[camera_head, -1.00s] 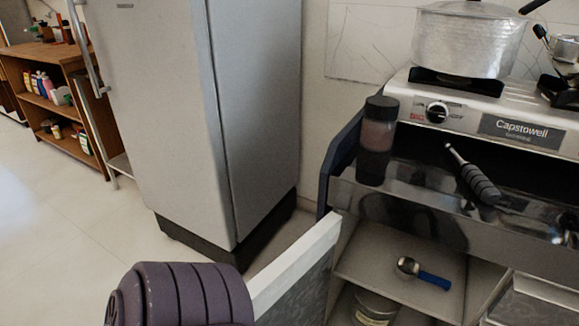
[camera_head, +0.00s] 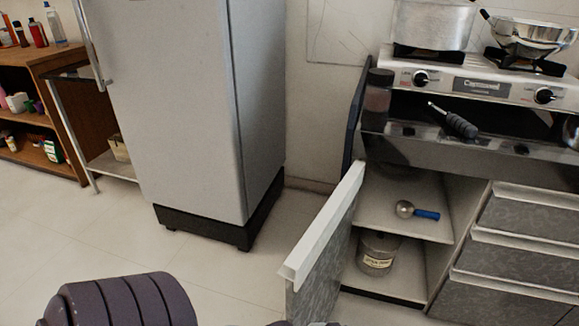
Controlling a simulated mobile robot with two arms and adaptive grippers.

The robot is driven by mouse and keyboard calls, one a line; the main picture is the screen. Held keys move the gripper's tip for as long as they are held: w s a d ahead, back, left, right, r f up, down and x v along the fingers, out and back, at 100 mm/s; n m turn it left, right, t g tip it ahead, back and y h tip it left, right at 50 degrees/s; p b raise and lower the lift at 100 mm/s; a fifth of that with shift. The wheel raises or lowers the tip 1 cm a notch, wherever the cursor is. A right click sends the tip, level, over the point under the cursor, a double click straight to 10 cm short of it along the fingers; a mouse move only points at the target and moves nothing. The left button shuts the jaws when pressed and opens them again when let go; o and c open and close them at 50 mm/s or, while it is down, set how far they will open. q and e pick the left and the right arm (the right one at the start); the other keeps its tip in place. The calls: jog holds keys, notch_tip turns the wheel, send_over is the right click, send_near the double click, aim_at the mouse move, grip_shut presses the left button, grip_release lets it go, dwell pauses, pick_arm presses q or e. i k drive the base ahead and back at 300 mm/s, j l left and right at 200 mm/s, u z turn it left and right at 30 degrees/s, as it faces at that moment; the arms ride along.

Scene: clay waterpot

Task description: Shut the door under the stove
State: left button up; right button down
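The cabinet door (camera_head: 325,235) under the stove stands open, swung out toward me, with a white top edge and a grey mottled face. It is hinged at the left of the cabinet opening. The stove (camera_head: 470,83) sits on the counter above. Inside the open cabinet, a scoop with a blue handle (camera_head: 427,214) lies on the shelf (camera_head: 385,183), and a labelled metal tin (camera_head: 378,252) stands below. A purple-grey arm part of mine shows at the bottom left, apart from the door in the picture.
A grey fridge (camera_head: 185,110) stands left of the cabinet. Drawers (camera_head: 520,222) are right of the opening. A pot (camera_head: 433,25) and a pan (camera_head: 530,38) sit on the stove. A dark jar (camera_head: 377,98) and black-handled tool (camera_head: 455,121) rest below it. Floor (camera_head: 215,275) between fridge and door is clear.

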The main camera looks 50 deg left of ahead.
aim_at(313, 271)
jog(key=k+j, duration=0.1)
jog(key=j, duration=0.3)
jog(key=k+j, duration=0.1)
jog(key=j, duration=0.35)
jog(key=k+j, duration=0.1)
jog(key=j, duration=0.3)
jog(key=i+j, duration=0.15)
jog(key=j, duration=0.2)
jog(key=i+j, duration=0.15)
jog(key=j, duration=0.15)
jog(key=k+j+z, duration=0.1)
jog(key=j, duration=0.2)
jog(key=k+j, duration=0.2)
jog(key=j, duration=0.15)
jog(key=k+j+z, duration=0.15)
jog(key=k+j, duration=0.05)
jog(key=j, duration=0.1)
